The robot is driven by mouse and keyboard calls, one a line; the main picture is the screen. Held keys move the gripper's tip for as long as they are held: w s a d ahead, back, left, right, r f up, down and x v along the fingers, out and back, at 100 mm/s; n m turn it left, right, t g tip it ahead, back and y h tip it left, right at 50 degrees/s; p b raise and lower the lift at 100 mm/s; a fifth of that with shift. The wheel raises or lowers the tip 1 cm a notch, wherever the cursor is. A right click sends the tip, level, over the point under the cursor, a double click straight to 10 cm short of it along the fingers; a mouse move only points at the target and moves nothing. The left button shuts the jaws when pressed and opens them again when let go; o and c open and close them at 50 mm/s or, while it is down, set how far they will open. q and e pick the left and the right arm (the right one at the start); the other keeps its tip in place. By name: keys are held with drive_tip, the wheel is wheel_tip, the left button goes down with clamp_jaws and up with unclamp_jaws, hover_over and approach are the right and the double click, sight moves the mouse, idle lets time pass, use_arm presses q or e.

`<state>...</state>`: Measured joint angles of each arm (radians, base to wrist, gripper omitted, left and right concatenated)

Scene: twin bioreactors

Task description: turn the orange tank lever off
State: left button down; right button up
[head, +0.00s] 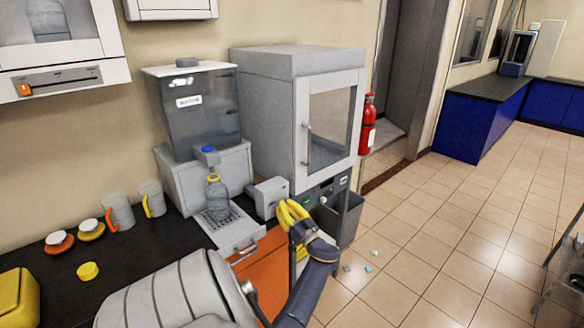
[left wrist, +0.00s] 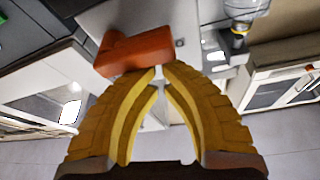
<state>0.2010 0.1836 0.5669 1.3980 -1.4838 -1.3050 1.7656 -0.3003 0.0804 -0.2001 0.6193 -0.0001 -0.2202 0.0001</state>
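An orange lever (left wrist: 132,52) shows in the left wrist view, just beyond my fingertips and left of their middle line. My left gripper (left wrist: 162,72) has its yellow fingers drawn together, with only a thin gap at the tips and nothing seen between them. The left fingertip overlaps the lever's lower edge; I cannot tell whether they touch. In the head view my left gripper (head: 288,212) is in front of the grey box beside the tank stand, and this lever is hidden. A grey tank (head: 195,122) stands on a white base. My right gripper is not in view.
A glass bottle (head: 216,196) stands under a blue-topped tap (head: 207,154). Mugs (head: 118,212) stand left on the dark counter. A glass-doored cabinet (head: 328,125) is behind my gripper. Another orange slider (head: 25,89) is on the wall unit. Floor at right is mostly open.

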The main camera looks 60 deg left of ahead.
use_arm(q)
drive_tip(key=shift+s+f, duration=0.2)
drive_tip(key=shift+f, duration=0.15)
idle(0.3)
wheel_tip(320, 180, up, 4)
drive_tip(key=shift+r, duration=0.2)
drive_tip(key=w+v, duration=0.1)
drive_tip(key=v, duration=0.9)
drive_tip(key=shift+r, duration=0.1)
